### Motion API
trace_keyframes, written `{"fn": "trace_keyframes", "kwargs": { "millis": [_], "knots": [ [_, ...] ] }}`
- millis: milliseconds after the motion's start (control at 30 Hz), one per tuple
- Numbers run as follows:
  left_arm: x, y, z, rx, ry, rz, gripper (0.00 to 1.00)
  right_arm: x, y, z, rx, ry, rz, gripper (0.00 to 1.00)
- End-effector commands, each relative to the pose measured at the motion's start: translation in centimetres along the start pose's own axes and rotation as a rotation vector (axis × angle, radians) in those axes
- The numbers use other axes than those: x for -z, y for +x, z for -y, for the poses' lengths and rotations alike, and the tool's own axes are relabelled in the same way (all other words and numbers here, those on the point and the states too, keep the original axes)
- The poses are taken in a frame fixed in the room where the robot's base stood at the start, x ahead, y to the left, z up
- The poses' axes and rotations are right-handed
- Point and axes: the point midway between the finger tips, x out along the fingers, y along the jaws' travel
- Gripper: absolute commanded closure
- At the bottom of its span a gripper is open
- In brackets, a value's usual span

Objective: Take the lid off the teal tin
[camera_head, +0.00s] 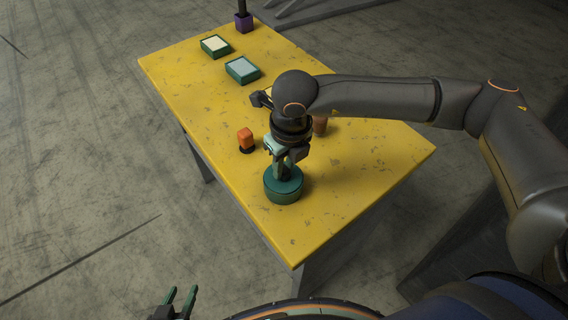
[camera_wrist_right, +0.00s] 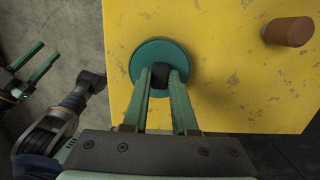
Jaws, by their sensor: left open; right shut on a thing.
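The teal tin (camera_head: 284,196) stands upright on the yellow table, near its front left edge. Its round, darker teal lid (camera_head: 271,181) is on top, with no gap visible between lid and tin. In the right wrist view the lid (camera_wrist_right: 142,62) is a round disc with a dark knob (camera_wrist_right: 160,76) at its middle. My right gripper (camera_head: 284,174) points down from above, and its fingers are shut on the knob. My left gripper (camera_head: 180,296) is open and empty, off the table at the bottom of the head view.
A brown cylinder (camera_head: 320,125) is behind my right arm. The table's right front is clear.

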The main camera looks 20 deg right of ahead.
Motion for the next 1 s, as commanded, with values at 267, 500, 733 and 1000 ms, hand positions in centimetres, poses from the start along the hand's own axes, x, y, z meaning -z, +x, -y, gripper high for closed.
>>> {"fn": "trace_keyframes", "kwargs": {
  "millis": [267, 500, 733, 1000],
  "knots": [
    [0.9, -0.8, -0.1, 0.000, 0.000, 0.000, 0.50, -0.3, -2.1, 0.0, -0.002, 0.000, 0.001, 1.00],
    [1.6, -1.4, -0.1, 0.000, 0.000, 0.000, 0.50, -0.5, -4.0, 0.0, 0.000, 0.000, 0.001, 1.00],
    [1.8, -1.6, -0.1, 0.000, 0.000, -0.001, 0.50, -0.6, -4.9, 0.0, -0.001, 0.000, 0.000, 1.00],
    [1.7, -1.5, -0.1, 0.000, 0.000, -0.001, 0.50, -0.6, -4.8, -0.1, -0.001, -0.002, 0.000, 1.00]
  ]
}}
